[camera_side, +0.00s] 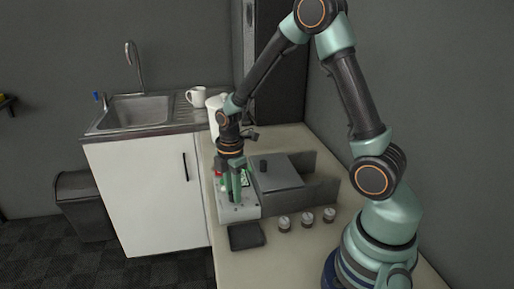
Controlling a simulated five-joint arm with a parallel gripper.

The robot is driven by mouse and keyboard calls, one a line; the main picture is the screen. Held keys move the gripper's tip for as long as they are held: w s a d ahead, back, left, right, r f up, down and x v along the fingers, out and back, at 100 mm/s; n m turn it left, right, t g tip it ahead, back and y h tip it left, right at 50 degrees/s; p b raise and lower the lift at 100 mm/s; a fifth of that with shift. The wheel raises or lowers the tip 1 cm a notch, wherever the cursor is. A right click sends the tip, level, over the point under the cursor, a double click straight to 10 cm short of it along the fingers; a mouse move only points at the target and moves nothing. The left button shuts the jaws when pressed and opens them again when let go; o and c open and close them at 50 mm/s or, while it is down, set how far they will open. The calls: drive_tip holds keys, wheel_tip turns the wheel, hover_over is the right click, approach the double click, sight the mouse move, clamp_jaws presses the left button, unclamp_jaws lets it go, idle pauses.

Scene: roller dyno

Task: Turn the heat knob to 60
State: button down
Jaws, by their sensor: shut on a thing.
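My gripper (233,194) points down over a light grey panel box (246,213) on the counter. Its fingers are shut and reach down to the top of the box. The heat knob is not clearly visible; the fingers hide the spot where they close, so the thing between them and its setting cannot be read. A small green display or label (245,181) and a red spot (218,174) show on the box behind the fingers.
A dark grey lidded box (278,175) stands right of the panel. A black tray (246,236) lies in front. Three small jars (307,219) stand in a row to its right. A white mug (196,96) and a sink (142,109) are behind.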

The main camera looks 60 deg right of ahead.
drive_tip(key=m, duration=0.3)
drive_tip(key=shift+m, duration=0.4)
drive_tip(key=m, duration=0.4)
drive_tip(key=shift+m, duration=0.3)
drive_tip(key=m, duration=0.4)
drive_tip(key=shift+m, duration=0.3)
drive_tip(key=m, duration=0.3)
drive_tip(key=shift+m, duration=0.3)
drive_tip(key=m, duration=0.4)
drive_tip(key=shift+m, duration=0.3)
drive_tip(key=m, duration=0.4)
drive_tip(key=shift+m, duration=0.4)
